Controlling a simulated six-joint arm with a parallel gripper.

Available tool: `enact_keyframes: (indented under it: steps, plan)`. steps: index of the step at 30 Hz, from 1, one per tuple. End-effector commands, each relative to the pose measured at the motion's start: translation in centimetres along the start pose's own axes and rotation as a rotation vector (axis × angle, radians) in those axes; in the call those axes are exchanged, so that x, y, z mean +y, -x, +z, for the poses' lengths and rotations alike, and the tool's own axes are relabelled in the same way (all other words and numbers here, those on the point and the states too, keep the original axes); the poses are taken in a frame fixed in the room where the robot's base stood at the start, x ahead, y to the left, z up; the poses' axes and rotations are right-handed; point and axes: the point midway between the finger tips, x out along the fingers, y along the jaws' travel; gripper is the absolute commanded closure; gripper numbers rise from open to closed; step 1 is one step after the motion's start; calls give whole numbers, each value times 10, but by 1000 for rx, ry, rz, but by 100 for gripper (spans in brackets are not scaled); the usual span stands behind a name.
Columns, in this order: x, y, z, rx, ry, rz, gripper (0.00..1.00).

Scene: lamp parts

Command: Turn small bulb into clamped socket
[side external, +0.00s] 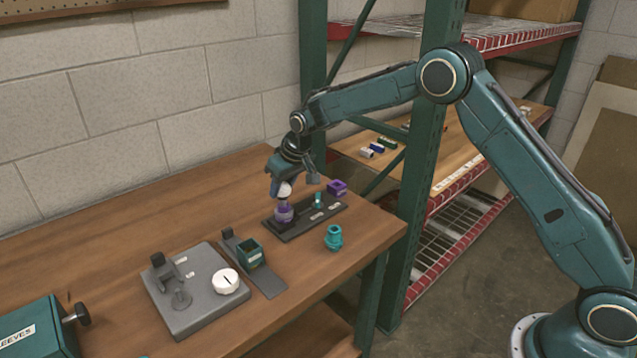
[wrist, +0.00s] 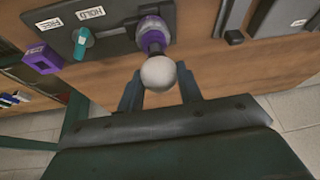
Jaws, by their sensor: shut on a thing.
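The small white bulb (side external: 285,189) is between the fingers of my gripper (side external: 285,181), which is shut on it. In the wrist view the bulb (wrist: 160,74) shows as a pale ball between the two dark fingers (wrist: 160,92). Directly below it, the purple socket (side external: 284,214) stands upright on the dark clamp plate (side external: 299,230). The bulb's neck lines up with the socket (wrist: 152,33); how deep it sits is hidden. The teal lever (wrist: 80,42) on the plate points toward the HOLD label (wrist: 90,13).
A purple block (side external: 337,187) is at the plate's far end. A loose teal part (side external: 333,237) stands near the table edge. To the left are a teal open box (side external: 250,253), a grey fixture (side external: 184,311) with a white dial (side external: 226,281), and a SLEEVES box (side external: 32,333).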

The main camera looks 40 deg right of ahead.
Motion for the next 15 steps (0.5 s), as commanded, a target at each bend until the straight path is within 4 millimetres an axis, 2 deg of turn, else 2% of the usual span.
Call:
enact_keyframes:
  steps: [15]
  plan:
    - [0,-4,2,0,0,0,81]
